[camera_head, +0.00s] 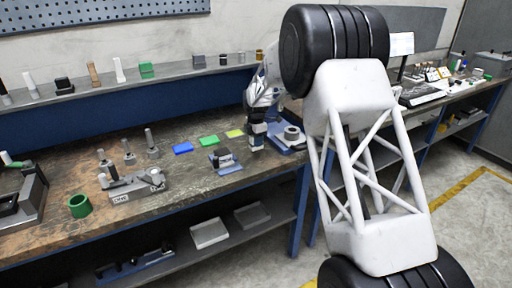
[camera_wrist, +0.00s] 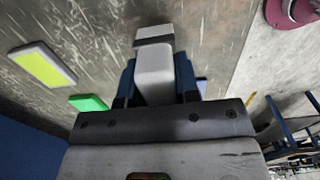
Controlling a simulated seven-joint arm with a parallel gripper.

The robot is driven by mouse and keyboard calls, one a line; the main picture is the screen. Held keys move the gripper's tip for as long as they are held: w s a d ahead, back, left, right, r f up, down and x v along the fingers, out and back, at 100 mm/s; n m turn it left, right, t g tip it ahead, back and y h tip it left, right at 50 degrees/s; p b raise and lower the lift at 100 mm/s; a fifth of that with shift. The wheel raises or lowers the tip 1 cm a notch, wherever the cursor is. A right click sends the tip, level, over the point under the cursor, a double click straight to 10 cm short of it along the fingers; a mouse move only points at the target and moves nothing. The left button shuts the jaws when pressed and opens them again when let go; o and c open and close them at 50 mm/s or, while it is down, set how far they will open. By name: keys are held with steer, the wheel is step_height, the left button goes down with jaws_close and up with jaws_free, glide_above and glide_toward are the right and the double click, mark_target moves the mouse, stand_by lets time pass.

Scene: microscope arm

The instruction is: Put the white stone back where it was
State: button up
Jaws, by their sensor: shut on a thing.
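My gripper (camera_wrist: 157,80) is shut on a pale, whitish block, which I take for the white stone (camera_wrist: 154,78). In the wrist view it stands between two dark blue fingers, with a dark band across its far part. In the head view my gripper (camera_head: 257,128) is low over the back right part of the bench, just right of the yellow pad (camera_head: 234,133). The held stone is too small there to make out. Whether it touches the bench cannot be told.
Blue (camera_head: 183,149) and green (camera_head: 208,141) pads lie left of my gripper. A small blue-based fixture (camera_head: 226,160) stands in front, and a blue tray with a round grey part (camera_head: 291,134) stands close right. The wall shelf (camera_head: 75,96) holds several small blocks.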

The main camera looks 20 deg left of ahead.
steer(key=shift+f, duration=1.6)
steer(key=shift+f, duration=0.1)
steer(key=o, duration=1)
steer(key=shift+f, duration=0.1)
steer(key=shift+c, duration=0.2)
step_height(320, 180, up, 12)
steer(key=shift+r, duration=0.2)
steer(key=shift+d, duration=0.1)
